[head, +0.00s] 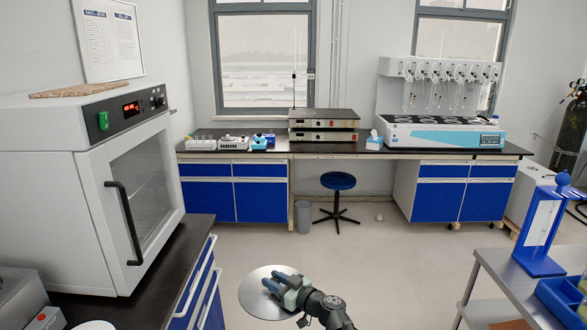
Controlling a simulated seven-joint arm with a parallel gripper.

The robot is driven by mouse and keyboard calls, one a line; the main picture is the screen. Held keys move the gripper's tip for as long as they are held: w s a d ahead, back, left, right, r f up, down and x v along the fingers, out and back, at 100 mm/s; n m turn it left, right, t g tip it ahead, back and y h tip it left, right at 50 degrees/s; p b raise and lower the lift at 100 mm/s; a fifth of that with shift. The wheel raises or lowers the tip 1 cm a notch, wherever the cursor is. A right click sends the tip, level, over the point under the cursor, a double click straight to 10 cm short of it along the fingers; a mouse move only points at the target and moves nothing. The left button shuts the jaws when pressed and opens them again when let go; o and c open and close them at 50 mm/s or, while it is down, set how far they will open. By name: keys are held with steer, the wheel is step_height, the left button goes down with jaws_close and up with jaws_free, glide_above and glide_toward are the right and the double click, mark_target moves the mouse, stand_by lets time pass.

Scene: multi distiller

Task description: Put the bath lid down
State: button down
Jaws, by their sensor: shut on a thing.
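The bath lid (253,296) is a flat, round, silvery metal disc at the bottom middle of the head view. My gripper (272,283) is over the disc and shut on it. The fingers cover the part of the lid that they hold, so the exact grip is hidden. The lid looks roughly level and appears held up in front of the open floor; its height is hard to judge.
A white and light-blue distiller (443,132) with glassware above stands on the back bench (345,153). A white oven (100,200) stands on the left counter (178,262). A metal trolley (500,275) is at the right.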

steer(key=w+d+r+m+t+h, duration=0.45)
steer(key=w+d+h, duration=0.2)
steer(key=d, duration=0.35)
steer(key=w+d+r+m+t+h, duration=0.1)
steer(key=w+d+r+m+h, duration=0.1)
steer(key=d+r, duration=0.5)
steer(key=w+d+r+m+t+h, duration=0.1)
steer(key=w+d+r+m+h, duration=0.1)
steer(key=d+r+m+h, duration=0.2)
step_height(320, 180, up, 3)
steer(key=d+h, duration=0.1)
steer(key=d, duration=0.1)
steer(key=shift+w+d+f, duration=0.15)
steer(key=shift+w+d, duration=0.1)
steer(key=shift+d, duration=0.1)
stand_by(0.5)
